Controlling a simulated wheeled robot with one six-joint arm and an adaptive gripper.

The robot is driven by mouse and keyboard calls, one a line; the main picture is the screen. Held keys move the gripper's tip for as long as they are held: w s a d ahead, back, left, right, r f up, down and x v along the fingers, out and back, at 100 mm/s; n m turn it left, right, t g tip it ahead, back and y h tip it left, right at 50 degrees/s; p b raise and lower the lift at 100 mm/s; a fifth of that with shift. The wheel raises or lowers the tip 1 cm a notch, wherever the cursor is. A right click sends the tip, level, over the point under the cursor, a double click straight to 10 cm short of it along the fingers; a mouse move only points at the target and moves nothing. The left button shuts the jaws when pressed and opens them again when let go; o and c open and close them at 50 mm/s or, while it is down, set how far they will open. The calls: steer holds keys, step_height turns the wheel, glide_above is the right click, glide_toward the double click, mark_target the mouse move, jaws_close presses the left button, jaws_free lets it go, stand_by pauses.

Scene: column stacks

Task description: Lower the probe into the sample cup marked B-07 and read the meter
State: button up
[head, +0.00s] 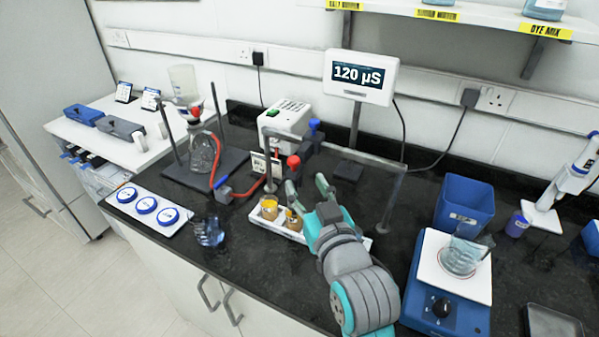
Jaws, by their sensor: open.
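My gripper (308,188) is open above the right part of a white tray (262,222) on the black bench. The tray holds small cups with amber contents. One cup (269,207) stands at the left end; another cup (294,222) is just below my left finger and partly covered by it. My gripper and forearm hide the rest of the tray. No B-07 mark is legible. I cannot make out the probe for certain. The meter (361,77) on its stand reads 120 µS.
A grey bar frame (345,160) spans behind my gripper. A glass flask (203,152) in a stand, red tubing (247,190) and a blue glass beaker (208,231) are to the left.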

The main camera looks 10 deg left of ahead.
steer(key=shift+v, duration=2.1)
